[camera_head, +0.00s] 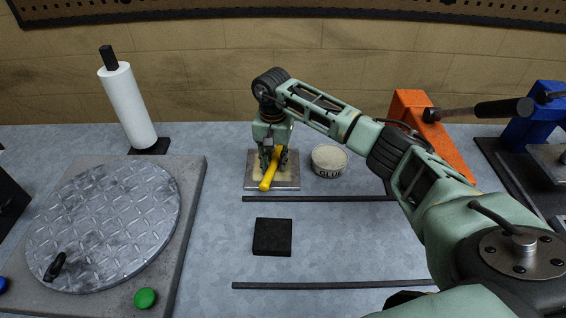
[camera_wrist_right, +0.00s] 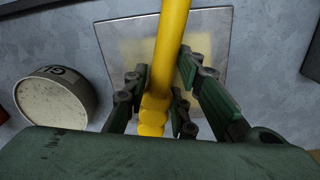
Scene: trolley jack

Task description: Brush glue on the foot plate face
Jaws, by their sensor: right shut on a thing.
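My right gripper (camera_head: 273,157) is shut on the yellow handle of the brush (camera_head: 268,180). It holds the brush over the square metal foot plate (camera_head: 289,183), which lies flat on the bench. In the right wrist view the fingers (camera_wrist_right: 162,88) close around the brush (camera_wrist_right: 171,35), and a pale yellowish patch shows on the foot plate (camera_wrist_right: 216,50) behind it. The bristles are hidden, so I cannot tell whether they touch the plate. The round glue tub (camera_head: 329,161) stands just right of the plate; it also shows in the wrist view (camera_wrist_right: 55,98). My left gripper is out of view.
A black square pad (camera_head: 272,237) lies between two dark strips on the bench. A round tread-plate turntable (camera_head: 105,225) with a green button (camera_head: 145,298) is at left, a white roll (camera_head: 127,105) behind it. An orange block (camera_head: 435,135) and blue vise (camera_head: 540,120) stand at right.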

